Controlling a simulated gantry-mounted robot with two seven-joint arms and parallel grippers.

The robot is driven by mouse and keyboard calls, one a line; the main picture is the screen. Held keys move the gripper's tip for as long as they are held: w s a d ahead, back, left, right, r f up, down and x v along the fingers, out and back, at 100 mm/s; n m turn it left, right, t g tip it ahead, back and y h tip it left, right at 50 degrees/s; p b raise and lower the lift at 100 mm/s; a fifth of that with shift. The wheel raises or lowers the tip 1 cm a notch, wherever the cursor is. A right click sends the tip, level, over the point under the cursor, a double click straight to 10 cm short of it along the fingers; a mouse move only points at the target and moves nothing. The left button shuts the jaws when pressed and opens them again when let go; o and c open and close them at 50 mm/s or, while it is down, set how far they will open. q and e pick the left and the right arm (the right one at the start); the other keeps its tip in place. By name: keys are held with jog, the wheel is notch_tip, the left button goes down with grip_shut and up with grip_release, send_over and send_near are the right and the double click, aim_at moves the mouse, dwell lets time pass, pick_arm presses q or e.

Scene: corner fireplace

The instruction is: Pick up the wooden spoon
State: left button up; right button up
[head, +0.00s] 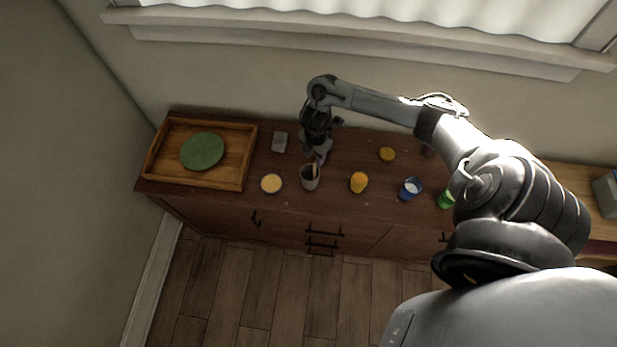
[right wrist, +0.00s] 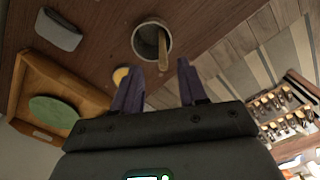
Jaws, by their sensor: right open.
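The wooden spoon (head: 316,169) stands tilted in a grey cup (head: 310,183) near the front edge of the dark wooden cabinet. My right gripper (head: 317,157) hangs just behind and above the cup, open. In the right wrist view the spoon handle (right wrist: 163,50) leans out of the cup (right wrist: 139,42) toward the gap between the two fingertips (right wrist: 156,66). The fingers look apart from it. The spoon's lower end is hidden inside the cup. My left gripper is not in view.
A wooden tray (head: 235,172) with a green round thing (head: 203,151) stands at the left. A grey block (head: 280,142), a pale yellow round thing (head: 271,184), an orange cup (head: 358,183) and a blue cup (head: 410,188) stand around. The wall is close behind.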

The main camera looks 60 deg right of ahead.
aim_at(315, 169)
jog(key=shift+s+f, duration=0.2)
jog(key=shift+f, duration=1)
jog(key=shift+a+f, duration=0.1)
jog(key=shift+f, duration=2.95)
grip_shut()
